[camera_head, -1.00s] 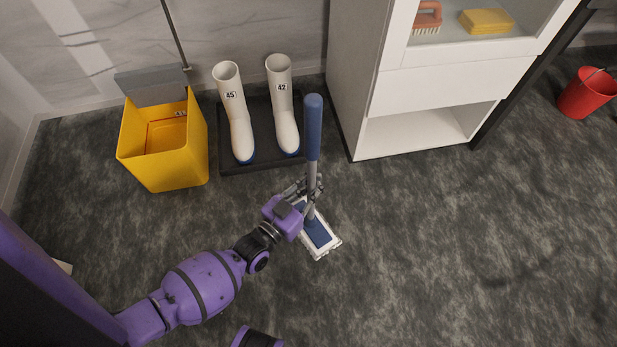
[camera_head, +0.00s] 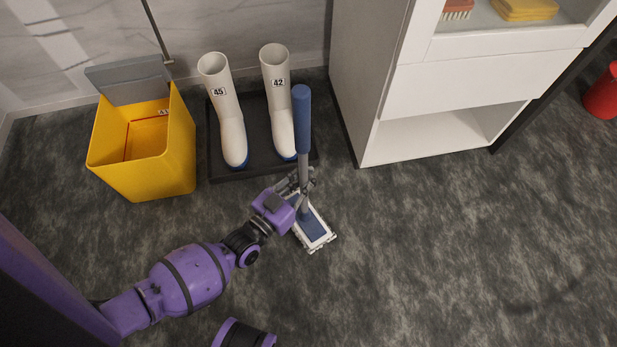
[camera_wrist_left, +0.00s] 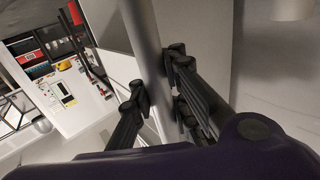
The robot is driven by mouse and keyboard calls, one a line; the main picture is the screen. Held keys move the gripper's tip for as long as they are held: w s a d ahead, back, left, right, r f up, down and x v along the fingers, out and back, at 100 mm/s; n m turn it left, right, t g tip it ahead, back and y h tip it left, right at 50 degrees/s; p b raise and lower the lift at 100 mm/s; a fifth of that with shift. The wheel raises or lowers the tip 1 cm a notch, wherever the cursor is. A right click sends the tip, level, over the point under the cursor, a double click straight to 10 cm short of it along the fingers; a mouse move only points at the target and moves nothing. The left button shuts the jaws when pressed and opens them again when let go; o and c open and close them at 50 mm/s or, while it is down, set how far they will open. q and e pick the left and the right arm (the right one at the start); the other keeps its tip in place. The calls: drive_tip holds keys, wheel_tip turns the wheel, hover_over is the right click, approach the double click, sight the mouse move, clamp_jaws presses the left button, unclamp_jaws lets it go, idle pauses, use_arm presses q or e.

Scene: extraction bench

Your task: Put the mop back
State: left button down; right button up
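The mop stands near upright in the head view, with a blue grip (camera_head: 302,118), a thin grey pole and a flat blue-and-white head (camera_head: 314,228). My left gripper (camera_head: 297,186) is shut around the lower part of the grey pole. In the left wrist view the pole (camera_wrist_left: 146,35) passes between the two black fingers (camera_wrist_left: 158,78). Whether the mop head touches the floor is hard to tell. My right gripper is not in view.
A yellow bucket (camera_head: 168,172) with a grey top part stands at left. White boots (camera_head: 232,130) and (camera_head: 280,110) stand on a black tray (camera_head: 258,122) behind the mop. A white cabinet (camera_head: 455,95) is to the right, then a red bucket (camera_head: 603,97). Floor at lower right is clear.

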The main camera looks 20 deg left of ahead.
sight(301, 189)
use_arm(q)
wheel_tip(301, 189, down, 3)
drive_tip(key=shift+r+b, duration=0.2)
drive_tip(key=shift+b, duration=0.7)
drive_tip(key=shift+f, duration=0.1)
drive_tip(key=c, duration=2.3)
unclamp_jaws()
drive_tip(key=shift+f, duration=0.2)
drive_tip(key=o, duration=0.5)
drive_tip(key=shift+o, duration=0.6)
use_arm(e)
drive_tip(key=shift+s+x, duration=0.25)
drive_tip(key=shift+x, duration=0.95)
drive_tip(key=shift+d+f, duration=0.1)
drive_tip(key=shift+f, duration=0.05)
use_arm(q)
drive_tip(key=shift+r, duration=0.1)
